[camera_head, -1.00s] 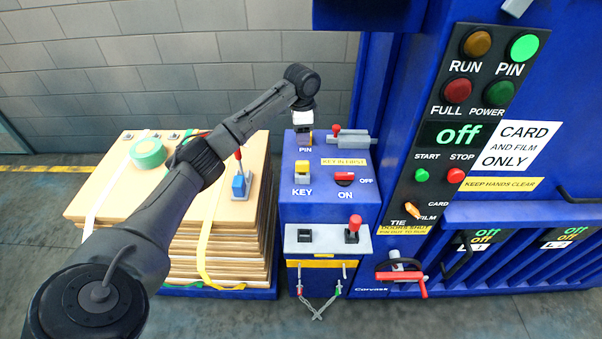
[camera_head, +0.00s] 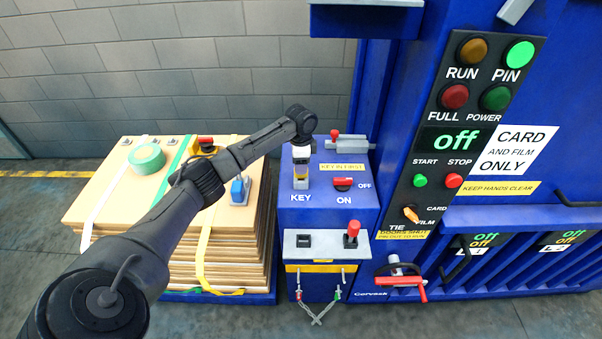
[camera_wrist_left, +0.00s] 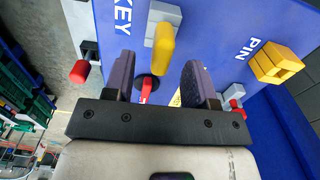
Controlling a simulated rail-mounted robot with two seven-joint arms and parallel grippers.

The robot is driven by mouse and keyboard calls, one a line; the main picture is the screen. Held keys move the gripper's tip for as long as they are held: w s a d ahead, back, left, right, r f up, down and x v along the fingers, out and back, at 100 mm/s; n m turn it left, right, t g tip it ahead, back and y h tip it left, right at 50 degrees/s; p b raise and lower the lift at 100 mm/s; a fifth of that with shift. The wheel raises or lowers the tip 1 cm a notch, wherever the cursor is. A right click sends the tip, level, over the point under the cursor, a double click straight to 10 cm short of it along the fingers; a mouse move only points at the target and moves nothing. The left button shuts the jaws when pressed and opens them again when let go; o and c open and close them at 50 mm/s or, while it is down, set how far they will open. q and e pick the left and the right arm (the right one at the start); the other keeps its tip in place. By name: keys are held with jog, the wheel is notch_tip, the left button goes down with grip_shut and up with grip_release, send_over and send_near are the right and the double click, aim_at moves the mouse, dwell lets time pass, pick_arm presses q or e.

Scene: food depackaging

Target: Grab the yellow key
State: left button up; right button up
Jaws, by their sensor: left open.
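The yellow key (camera_wrist_left: 163,47) stands in a light grey socket (camera_wrist_left: 165,14) beside the word KEY on the blue control box. In the wrist view it lies just beyond my left gripper (camera_wrist_left: 160,75), roughly between the lines of the two dark fingers. The fingers are apart with nothing held; I cannot tell whether they touch the key. In the head view my left gripper (camera_head: 301,157) is right at the key (camera_head: 300,171), partly covering it. My right gripper is in neither view.
A yellow block (camera_wrist_left: 276,63) sits by the word PIN. A red ON/OFF switch (camera_head: 343,183) is right of the key, and a red-knobbed lever (camera_head: 352,232) is in front. Stacked cardboard (camera_head: 110,208) stands left; the big blue machine (camera_head: 540,110) stands right.

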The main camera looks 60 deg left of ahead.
aim_at(301, 177)
pick_arm(q)
jog(key=shift+f, duration=1.8)
grip_shut()
